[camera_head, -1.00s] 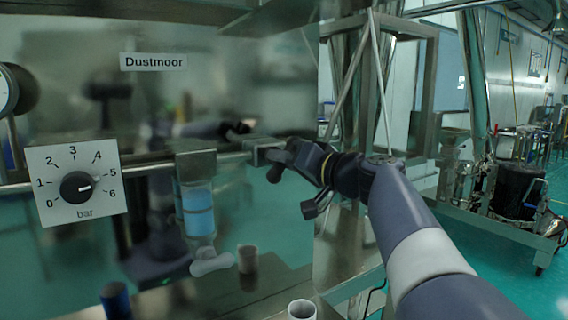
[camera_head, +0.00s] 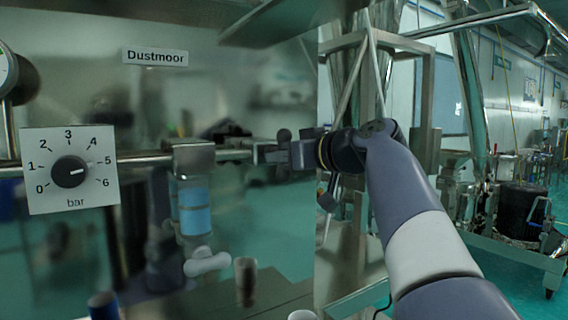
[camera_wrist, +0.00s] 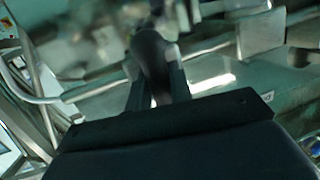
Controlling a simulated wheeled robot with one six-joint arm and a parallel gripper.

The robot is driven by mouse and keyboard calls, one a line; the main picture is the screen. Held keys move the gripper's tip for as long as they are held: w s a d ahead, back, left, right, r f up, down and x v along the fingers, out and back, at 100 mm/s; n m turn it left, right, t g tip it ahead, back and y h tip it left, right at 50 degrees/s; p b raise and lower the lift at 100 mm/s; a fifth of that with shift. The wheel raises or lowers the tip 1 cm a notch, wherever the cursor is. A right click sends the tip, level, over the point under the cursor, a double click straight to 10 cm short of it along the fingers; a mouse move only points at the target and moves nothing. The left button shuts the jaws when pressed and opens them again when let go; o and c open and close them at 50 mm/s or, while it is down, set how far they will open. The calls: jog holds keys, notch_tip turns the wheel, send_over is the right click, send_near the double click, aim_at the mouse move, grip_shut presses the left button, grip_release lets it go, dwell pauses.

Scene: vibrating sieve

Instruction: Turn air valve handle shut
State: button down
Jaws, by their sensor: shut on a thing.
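The air valve (camera_head: 262,152) sits on the horizontal metal pipe, right of the filter unit. Its dark, rounded handle (camera_wrist: 150,50) stands between the two fingers of my gripper (camera_wrist: 158,88) in the wrist view, and the fingers are shut on it. The gripper and wrist partly hide the valve there, so the handle's exact angle is hard to tell.
A pressure dial (camera_head: 70,171) marked in bar points near 5. A filter with a blue bowl (camera_head: 195,210) hangs left of the valve. A reflective panel labelled Dustmoor (camera_head: 155,57) stands close behind. Cups (camera_head: 245,280) stand below. A metal frame (camera_head: 425,90) is at right.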

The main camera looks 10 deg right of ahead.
dwell(0.5)
jog(key=c, duration=1.3)
grip_release()
jog(key=b+v, duration=0.1)
jog(key=v, duration=0.9)
jog(key=shift+s+d+b, duration=0.2)
jog(key=shift+s+b, duration=0.1)
jog(key=shift+b, duration=0.1)
jog(key=shift+w+r, duration=0.1)
jog(key=p+x, duration=0.1)
jog(key=x, duration=0.9)
jog(key=shift+w+a+p, duration=0.25)
jog(key=shift+p, duration=0.15)
